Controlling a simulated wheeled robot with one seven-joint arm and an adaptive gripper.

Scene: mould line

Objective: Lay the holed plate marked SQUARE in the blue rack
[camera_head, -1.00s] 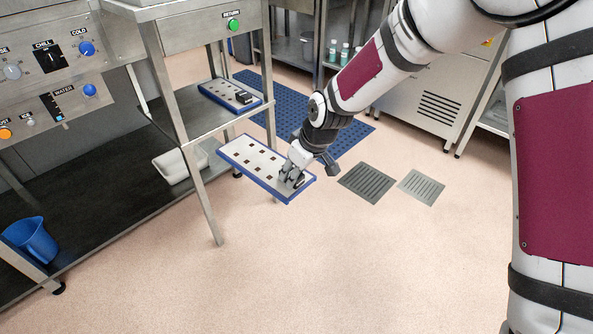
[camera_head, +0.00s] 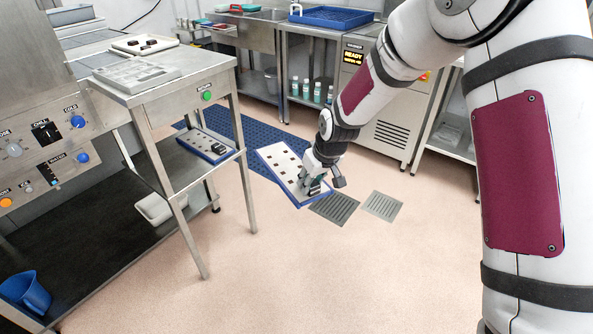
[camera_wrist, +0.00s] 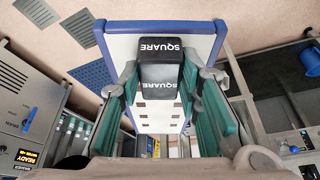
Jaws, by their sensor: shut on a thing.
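The holed plate marked SQUARE (camera_head: 281,167) is white with a blue edge and rows of small square holes. It hangs in the air, tilted, over the floor. My gripper (camera_head: 313,182) is shut on its black handle at the near end. In the wrist view the handle (camera_wrist: 162,75) reads SQUARE and sits between the green-padded fingers. A blue rack (camera_head: 340,17) lies on the steel counter at the back, well beyond the plate. It appears empty, though its inside is seen only at a shallow angle.
Another blue-edged plate (camera_head: 198,139) with a black handle lies on the lower shelf of the steel stand (camera_head: 190,75) at left. A grey tray (camera_head: 137,73) is on the stand's top. Bottles (camera_head: 305,90) stand under the back counter. Open floor lies in front.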

